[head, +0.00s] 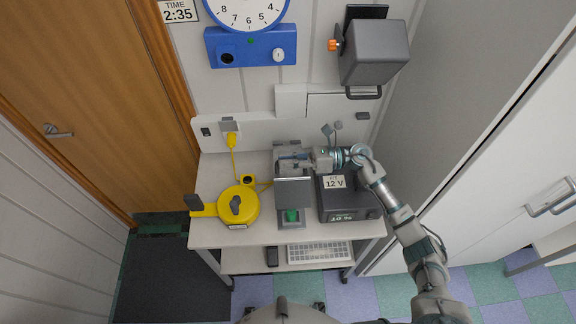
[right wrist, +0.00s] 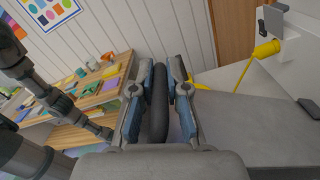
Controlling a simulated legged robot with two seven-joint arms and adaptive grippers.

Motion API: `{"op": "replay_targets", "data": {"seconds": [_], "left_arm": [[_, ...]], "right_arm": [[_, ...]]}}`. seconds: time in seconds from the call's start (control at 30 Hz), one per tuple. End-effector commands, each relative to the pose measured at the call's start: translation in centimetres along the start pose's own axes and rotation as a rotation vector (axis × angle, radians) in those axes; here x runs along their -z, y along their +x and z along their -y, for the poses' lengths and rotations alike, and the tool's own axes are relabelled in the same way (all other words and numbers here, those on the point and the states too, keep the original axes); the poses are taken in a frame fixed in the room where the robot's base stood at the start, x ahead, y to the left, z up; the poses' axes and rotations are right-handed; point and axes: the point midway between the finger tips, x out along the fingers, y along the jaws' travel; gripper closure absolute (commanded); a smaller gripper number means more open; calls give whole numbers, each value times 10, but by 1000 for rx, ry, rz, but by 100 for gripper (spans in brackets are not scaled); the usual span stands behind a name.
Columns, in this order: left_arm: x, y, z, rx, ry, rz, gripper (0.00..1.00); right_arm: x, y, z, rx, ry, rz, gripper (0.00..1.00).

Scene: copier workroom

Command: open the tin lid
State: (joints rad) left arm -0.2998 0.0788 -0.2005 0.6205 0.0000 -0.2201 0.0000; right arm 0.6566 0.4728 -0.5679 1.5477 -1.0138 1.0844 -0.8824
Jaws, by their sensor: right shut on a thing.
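My right gripper (head: 292,158) reaches in from the right over a grey box-like thing (head: 288,172) at the back middle of the desk, which seems to be the tin. A darker grey flat panel (head: 293,192) sits at its front and may be its lid. I cannot tell from this angle how far it stands open. In the right wrist view my right gripper (right wrist: 160,90) is shut on an upright dark bar (right wrist: 158,104), which looks like a handle. How the bar joins the lid is hidden. My left gripper does not show.
A yellow cable reel (head: 240,206) stands left on the desk, its cord running to a wall socket. A black 12 V power unit (head: 347,205) stands close right. A green button (head: 292,216) is in front. A keyboard (head: 320,252) lies on the lower shelf.

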Motion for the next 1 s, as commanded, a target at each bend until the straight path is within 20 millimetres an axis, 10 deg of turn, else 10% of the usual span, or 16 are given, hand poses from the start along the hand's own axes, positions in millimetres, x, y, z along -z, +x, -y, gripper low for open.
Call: {"op": "replay_targets", "data": {"seconds": [0.5, 1.0], "left_arm": [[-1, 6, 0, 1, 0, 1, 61], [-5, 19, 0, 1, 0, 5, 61]], "right_arm": [[-86, 0, 50, 5, 365, 1, 100], [-117, 0, 83, 5, 543, -1, 100]]}}
